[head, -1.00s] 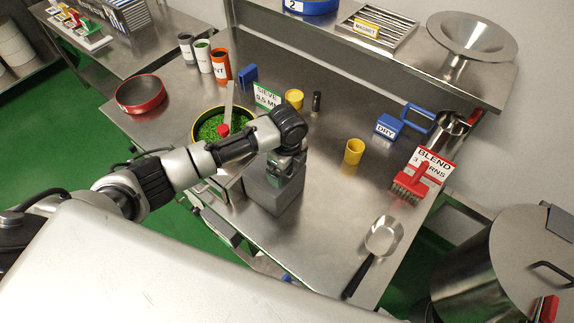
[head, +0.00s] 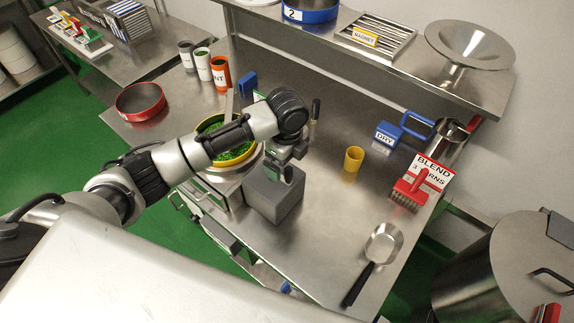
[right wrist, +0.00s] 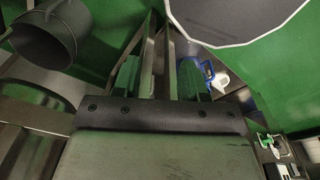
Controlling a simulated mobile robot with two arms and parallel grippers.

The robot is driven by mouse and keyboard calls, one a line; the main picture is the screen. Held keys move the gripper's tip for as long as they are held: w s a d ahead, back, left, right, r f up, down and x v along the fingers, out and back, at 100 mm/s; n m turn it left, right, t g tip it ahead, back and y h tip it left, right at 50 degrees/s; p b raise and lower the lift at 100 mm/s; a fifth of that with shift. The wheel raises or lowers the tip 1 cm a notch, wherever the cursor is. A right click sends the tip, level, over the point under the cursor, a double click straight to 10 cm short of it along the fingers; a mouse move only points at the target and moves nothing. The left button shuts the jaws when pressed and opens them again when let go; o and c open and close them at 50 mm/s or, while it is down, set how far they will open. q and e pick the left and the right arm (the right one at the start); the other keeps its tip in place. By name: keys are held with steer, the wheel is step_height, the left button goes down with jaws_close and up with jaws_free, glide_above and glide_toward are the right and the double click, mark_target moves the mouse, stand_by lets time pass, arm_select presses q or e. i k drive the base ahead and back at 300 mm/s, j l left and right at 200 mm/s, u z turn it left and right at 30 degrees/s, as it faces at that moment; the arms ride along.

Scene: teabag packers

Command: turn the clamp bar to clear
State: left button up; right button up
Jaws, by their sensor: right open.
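The yellow-rimmed sieve (head: 252,158) with green leaf in it stands on the bench at the left, partly behind my left arm. A flat metal bar (head: 229,103), perhaps the clamp bar, rises at its far edge; its lower part is hidden. My left gripper (head: 283,173) points down over the grey block (head: 275,203), right of the sieve and apart from the bar. Its fingers are too small and covered to tell whether they are open. My right gripper (right wrist: 158,78) is open and empty in the right wrist view; it is out of the head view.
A red-rimmed pan (head: 140,101) and several labelled cups stand left of the sieve. A yellow cup (head: 353,159), a red brush (head: 411,188) and a scoop (head: 383,244) are on the right. The bench between block and scoop is clear. A shelf (head: 390,72) overhangs the back.

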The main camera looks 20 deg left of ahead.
mark_target(231, 94)
steer(key=j, duration=0.6)
steer(key=i+j, duration=0.15)
steer(key=j, duration=1.1)
steer(key=i+z, duration=0.05)
steer(key=i, duration=0.05)
